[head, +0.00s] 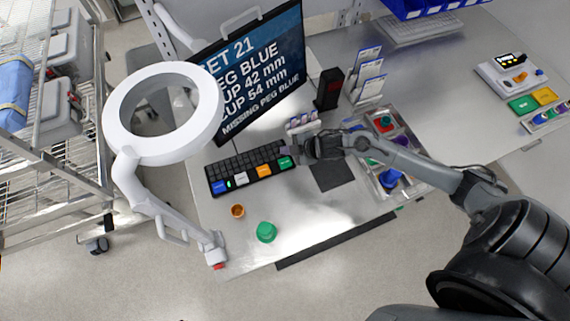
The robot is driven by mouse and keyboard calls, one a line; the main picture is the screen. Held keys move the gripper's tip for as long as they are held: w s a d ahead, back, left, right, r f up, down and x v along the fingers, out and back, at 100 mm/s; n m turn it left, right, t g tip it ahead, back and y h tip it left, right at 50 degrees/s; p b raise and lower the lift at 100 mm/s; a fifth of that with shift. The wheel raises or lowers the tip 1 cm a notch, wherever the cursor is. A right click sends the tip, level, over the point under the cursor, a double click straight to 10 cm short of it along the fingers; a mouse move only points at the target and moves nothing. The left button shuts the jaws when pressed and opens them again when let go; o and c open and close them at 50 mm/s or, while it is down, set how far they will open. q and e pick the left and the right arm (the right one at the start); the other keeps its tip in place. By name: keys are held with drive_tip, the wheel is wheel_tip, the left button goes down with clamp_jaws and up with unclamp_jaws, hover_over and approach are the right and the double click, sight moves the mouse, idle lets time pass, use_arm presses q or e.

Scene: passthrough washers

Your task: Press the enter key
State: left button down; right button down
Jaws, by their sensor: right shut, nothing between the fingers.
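A black keyboard (245,160) lies on the metal table, tilted in the picture. Along its front edge are a blue key (218,187), a white key (241,178), an orange key (264,170) and a green key (285,162). The key labels are too small to read, so I cannot tell which one is enter. My right gripper (299,150) is shut and empty. Its tips are at the right end of the keyboard, close to the green key; I cannot tell whether they touch it. My left gripper is not in view.
A monitor (255,65) stands behind the keyboard. A white ring lamp (115,120) rises at the left. A tray of coloured parts (420,168) lies under my right arm.

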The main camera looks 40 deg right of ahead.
sight(287, 163)
wheel_tip(287, 163, down, 4)
drive_tip(key=b, duration=0.3)
drive_tip(key=shift+r, duration=0.1)
drive_tip(key=shift+f+b, duration=0.5)
drive_tip(key=shift+f, duration=0.45)
idle(0.4)
idle(0.6)
drive_tip(key=shift+f, duration=0.4)
idle(0.4)
